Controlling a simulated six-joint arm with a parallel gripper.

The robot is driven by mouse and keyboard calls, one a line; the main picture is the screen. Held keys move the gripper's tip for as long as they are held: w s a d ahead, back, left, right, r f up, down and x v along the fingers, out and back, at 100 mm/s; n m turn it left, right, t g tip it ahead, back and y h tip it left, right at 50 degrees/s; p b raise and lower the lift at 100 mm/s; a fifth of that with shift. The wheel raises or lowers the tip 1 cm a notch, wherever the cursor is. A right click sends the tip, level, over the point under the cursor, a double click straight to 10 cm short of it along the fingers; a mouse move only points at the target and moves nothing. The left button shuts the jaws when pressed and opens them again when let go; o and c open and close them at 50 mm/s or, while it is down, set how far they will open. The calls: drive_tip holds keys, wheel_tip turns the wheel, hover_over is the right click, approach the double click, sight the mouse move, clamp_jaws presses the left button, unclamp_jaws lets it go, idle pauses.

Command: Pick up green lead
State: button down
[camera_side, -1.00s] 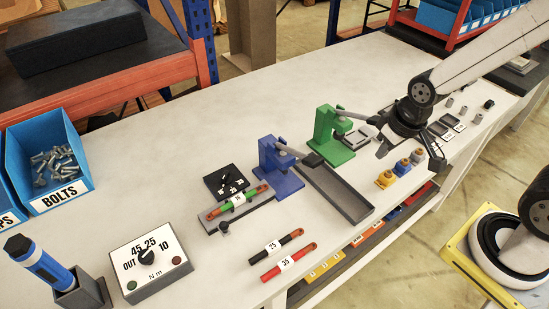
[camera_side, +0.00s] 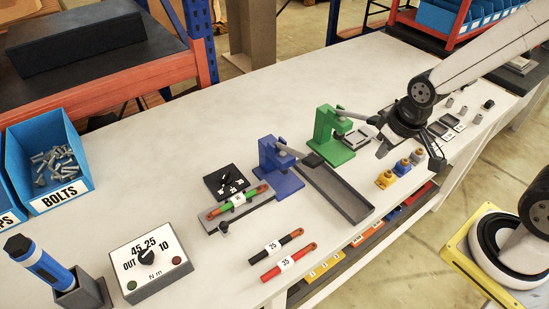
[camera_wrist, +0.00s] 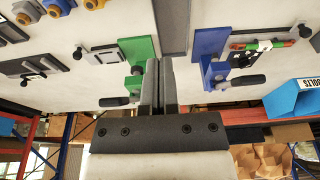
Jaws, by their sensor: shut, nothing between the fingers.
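The green lead (camera_side: 228,207) has orange-red ends and a white label. It lies in the grey fixture in front of the blue clamp (camera_side: 279,166) in the side view, and it also shows near the right edge of the wrist view (camera_wrist: 262,45). A black lead (camera_side: 276,246) and a red lead (camera_side: 289,261) lie on the bench to its lower right. My gripper (camera_side: 384,150) is shut and empty, well to the right of the green lead, above the bench beside the green clamp (camera_side: 331,138). In the wrist view its fingers (camera_wrist: 159,66) point away, close together.
A long grey tray (camera_side: 345,192) lies between the clamps and the bench's front edge. Yellow and blue parts (camera_side: 392,173) stand at the right front. A torque box (camera_side: 150,265), a blue driver (camera_side: 45,268) and a blue bolts bin (camera_side: 48,165) are at the left. The bench behind the clamps is clear.

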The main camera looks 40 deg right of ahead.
idle(0.3)
drive_tip(key=shift+c, duration=2.2)
unclamp_jaws()
drive_tip(key=shift+r, duration=0.2)
